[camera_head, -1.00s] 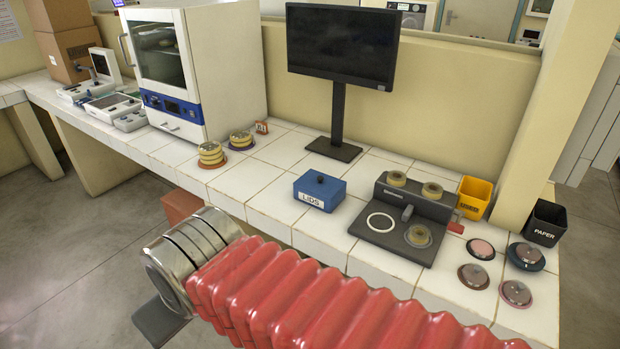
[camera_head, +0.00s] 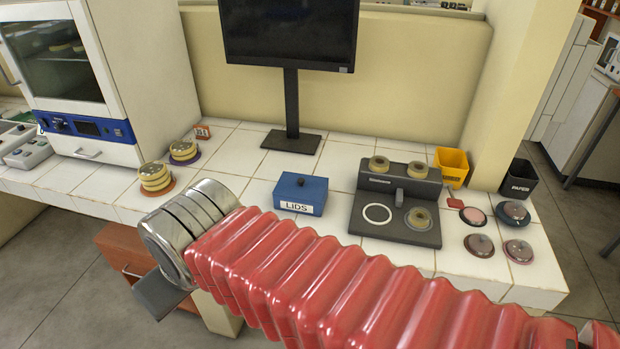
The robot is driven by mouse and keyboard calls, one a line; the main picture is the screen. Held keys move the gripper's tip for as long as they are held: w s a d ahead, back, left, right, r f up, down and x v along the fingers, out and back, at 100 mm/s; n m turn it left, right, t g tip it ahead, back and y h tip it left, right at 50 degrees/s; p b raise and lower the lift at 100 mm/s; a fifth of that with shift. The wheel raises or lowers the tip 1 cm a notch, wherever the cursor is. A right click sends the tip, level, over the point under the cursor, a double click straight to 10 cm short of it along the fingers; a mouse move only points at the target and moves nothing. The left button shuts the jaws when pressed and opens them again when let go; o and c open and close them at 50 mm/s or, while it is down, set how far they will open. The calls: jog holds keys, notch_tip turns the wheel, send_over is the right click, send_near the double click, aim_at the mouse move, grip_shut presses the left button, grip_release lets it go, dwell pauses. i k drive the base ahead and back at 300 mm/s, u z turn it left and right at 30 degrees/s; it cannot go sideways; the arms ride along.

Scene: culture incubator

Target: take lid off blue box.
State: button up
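The blue box (camera_head: 312,191) stands on the white tiled bench, with a white "LIDS" label on its front. Its blue lid (camera_head: 300,183) is on top, with a small dark knob in the middle. My arm, in a red ribbed sleeve with a silver metal end, crosses the foreground in front of the bench. A dark flat part (camera_head: 163,293), perhaps of my gripper, shows below the metal end, left of the box and apart from it. The fingertips are not clearly visible, so I cannot tell whether they are open.
A dark device (camera_head: 400,234) with several round pieces stands right of the box. Stacked dishes (camera_head: 155,177) and an incubator (camera_head: 130,60) are to the left. A monitor (camera_head: 290,35) stands behind. Yellow (camera_head: 452,165) and black (camera_head: 518,180) bins and several round-lidded pieces are at the right.

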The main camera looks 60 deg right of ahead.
aim_at(289, 184)
jog(key=z, duration=0.6)
jog(key=i, duration=0.95)
jog(key=z, duration=0.55)
